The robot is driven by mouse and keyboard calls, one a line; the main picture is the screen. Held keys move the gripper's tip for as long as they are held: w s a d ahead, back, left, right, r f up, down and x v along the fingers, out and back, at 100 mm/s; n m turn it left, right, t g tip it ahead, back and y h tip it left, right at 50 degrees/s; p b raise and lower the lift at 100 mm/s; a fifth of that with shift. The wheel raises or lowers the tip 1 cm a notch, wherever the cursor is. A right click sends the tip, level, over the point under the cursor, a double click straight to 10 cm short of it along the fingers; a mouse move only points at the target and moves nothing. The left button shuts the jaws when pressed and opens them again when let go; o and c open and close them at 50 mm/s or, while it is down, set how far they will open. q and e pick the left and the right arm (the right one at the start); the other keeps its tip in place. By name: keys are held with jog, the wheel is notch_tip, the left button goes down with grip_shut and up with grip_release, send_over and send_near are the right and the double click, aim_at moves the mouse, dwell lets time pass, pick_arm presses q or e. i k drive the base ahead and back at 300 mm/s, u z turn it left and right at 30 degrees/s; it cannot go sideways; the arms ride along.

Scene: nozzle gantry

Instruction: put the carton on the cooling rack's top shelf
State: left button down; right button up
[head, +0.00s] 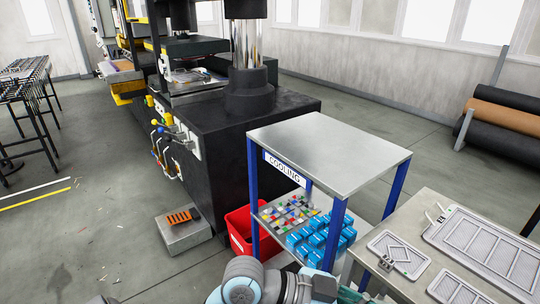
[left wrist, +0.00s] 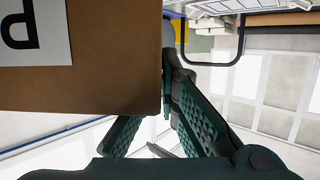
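The cooling rack has blue posts and a grey top shelf (head: 328,153), which is bare in the head view. A sign reading COOLING hangs at its front edge. The brown carton (left wrist: 100,88) fills the upper left of the left wrist view, close to the camera. It has a white label with an upside-down letter P. My left gripper (left wrist: 166,95) has its dark teal fingers at the carton's edge. One finger lies along the outer side and the other passes behind the printed face, so its tip is hidden. The carton and my right gripper are not in the head view.
The rack's lower shelf holds blue boxes (head: 315,235) and small coloured pieces. A red bin (head: 240,228) stands beside the rack, and a black machine (head: 240,130) behind it. A grey table (head: 425,205) with panels is close on the right. The floor at left is mostly clear.

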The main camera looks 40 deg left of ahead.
aim_at(314, 140)
jog(key=u, duration=0.15)
jog(key=i, duration=1)
